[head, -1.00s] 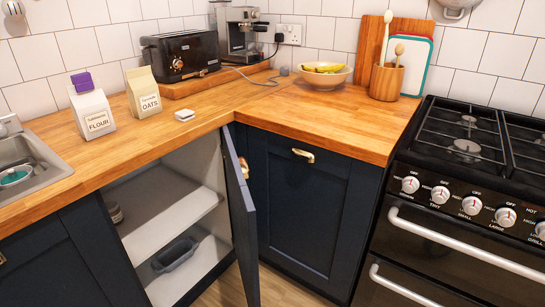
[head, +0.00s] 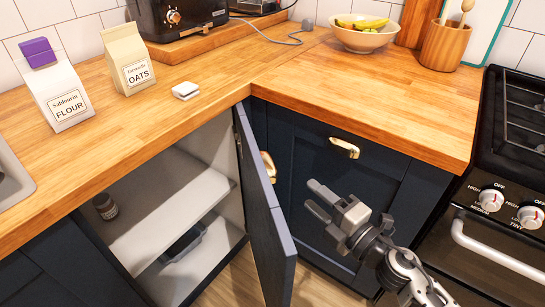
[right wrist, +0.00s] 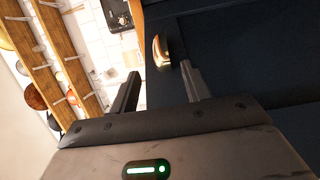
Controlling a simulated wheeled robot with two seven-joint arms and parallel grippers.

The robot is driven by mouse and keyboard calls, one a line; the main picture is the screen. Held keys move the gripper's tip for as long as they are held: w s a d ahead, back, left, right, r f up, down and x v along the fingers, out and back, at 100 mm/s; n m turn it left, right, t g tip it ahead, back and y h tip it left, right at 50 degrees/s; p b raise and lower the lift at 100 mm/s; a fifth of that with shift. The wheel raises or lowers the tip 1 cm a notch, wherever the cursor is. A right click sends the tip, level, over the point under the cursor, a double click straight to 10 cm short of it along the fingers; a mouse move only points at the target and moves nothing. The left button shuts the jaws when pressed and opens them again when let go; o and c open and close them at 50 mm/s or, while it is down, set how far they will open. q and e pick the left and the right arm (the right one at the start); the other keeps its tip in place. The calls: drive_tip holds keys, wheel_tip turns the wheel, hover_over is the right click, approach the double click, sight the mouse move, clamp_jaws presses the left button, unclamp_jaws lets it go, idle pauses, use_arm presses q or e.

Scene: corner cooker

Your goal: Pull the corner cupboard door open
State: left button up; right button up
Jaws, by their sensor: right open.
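The dark blue corner cupboard door (head: 262,215) stands ajar, seen nearly edge-on in the head view. A brass handle (head: 268,166) shows on its right-hand face near the top. The cupboard inside (head: 175,200) is visible left of the door. My right gripper (head: 314,197) is right of the door and lower than its handle, apart from both, with its jaws open and empty. In the right wrist view, its spread fingers (right wrist: 160,72) show with a brass handle (right wrist: 160,52) near the right fingertip; I cannot tell which handle it is. My left gripper is not in view.
A second front with a brass handle (head: 345,148) stands right of the door, below the wooden worktop (head: 370,105). The cooker (head: 510,190) is at the right. A jar (head: 106,206) stands inside the cupboard. Flour (head: 62,95) and oats (head: 127,62) packs stand on the worktop.

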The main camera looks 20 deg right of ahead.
sight(274, 163)
drive_tip(key=p+x, duration=0.1)
drive_tip(key=x, duration=1.3)
drive_tip(key=shift+s, duration=0.1)
clamp_jaws()
drive_tip(key=d, duration=0.1)
drive_tip(key=d+n+y+b, duration=0.1)
drive_tip(key=d+y, duration=0.1)
drive_tip(key=shift+w+d+f+g+b, duration=0.15)
drive_tip(key=shift+w+g+b, duration=0.15)
drive_tip(key=shift+g, duration=0.1)
unclamp_jaws()
